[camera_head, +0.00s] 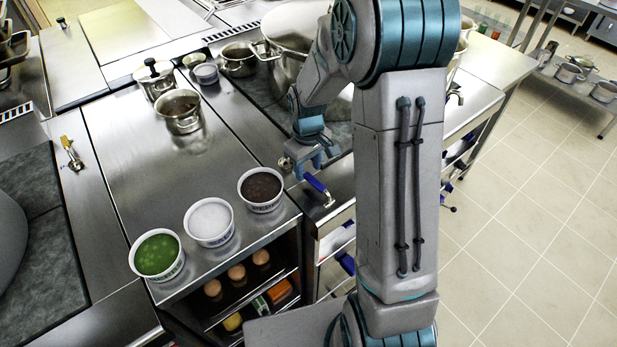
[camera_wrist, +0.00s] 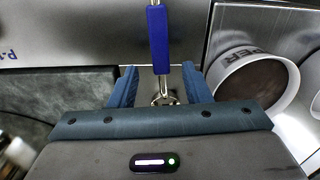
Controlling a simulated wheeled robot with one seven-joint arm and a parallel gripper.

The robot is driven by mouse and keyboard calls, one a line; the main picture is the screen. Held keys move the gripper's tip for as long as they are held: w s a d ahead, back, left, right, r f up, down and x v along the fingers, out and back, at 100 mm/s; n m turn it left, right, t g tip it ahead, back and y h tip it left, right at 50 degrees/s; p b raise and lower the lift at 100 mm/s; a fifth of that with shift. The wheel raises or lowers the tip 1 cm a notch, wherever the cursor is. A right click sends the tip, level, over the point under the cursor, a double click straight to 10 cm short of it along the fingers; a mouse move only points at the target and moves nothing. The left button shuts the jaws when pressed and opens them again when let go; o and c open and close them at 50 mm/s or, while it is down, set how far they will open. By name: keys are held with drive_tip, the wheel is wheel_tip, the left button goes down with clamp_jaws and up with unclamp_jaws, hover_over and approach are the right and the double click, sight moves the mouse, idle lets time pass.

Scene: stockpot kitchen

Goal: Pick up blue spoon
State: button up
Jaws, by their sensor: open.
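The blue spoon has a blue handle (camera_head: 315,182) with metal at its end, and lies near the counter edge, right of the dark bowl. In the wrist view its blue handle (camera_wrist: 158,40) runs up and away from me. Its metal part reaches down between my fingers, where the lower end is partly hidden by my gripper body. My gripper (camera_head: 309,164) is open and empty, just above and beside the spoon. In the wrist view the two fingers (camera_wrist: 158,87) stand apart, one on each side of the metal part. I cannot tell the exact height gap.
A bowl of dark pepper (camera_head: 262,189) stands close by on the left, and shows at right in the wrist view (camera_wrist: 257,85). A white bowl (camera_head: 209,221) and a green bowl (camera_head: 157,254) stand beyond it. A large stockpot (camera_head: 292,27) and smaller pots stand behind.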

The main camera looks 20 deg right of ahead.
sight(308, 175)
drive_tip(key=shift+s+f+p, duration=0.1)
drive_tip(key=shift+f+p, duration=0.2)
drive_tip(key=shift+f, duration=1.65)
drive_tip(key=shift+c, duration=0.3)
clamp_jaws()
drive_tip(key=shift+r, duration=0.15)
drive_tip(key=shift+r, duration=0.5)
wheel_tip(308, 175, up, 2)
drive_tip(key=shift+r+b, duration=0.2)
drive_tip(key=shift+b, duration=0.25)
drive_tip(key=s+d+r+b, duration=0.1)
drive_tip(key=d+r, duration=0.6)
drive_tip(key=d, duration=0.4)
drive_tip(key=shift+s+d+r+b, duration=0.2)
drive_tip(key=shift+s+d+b, duration=0.05)
drive_tip(key=shift+s+b, duration=0.15)
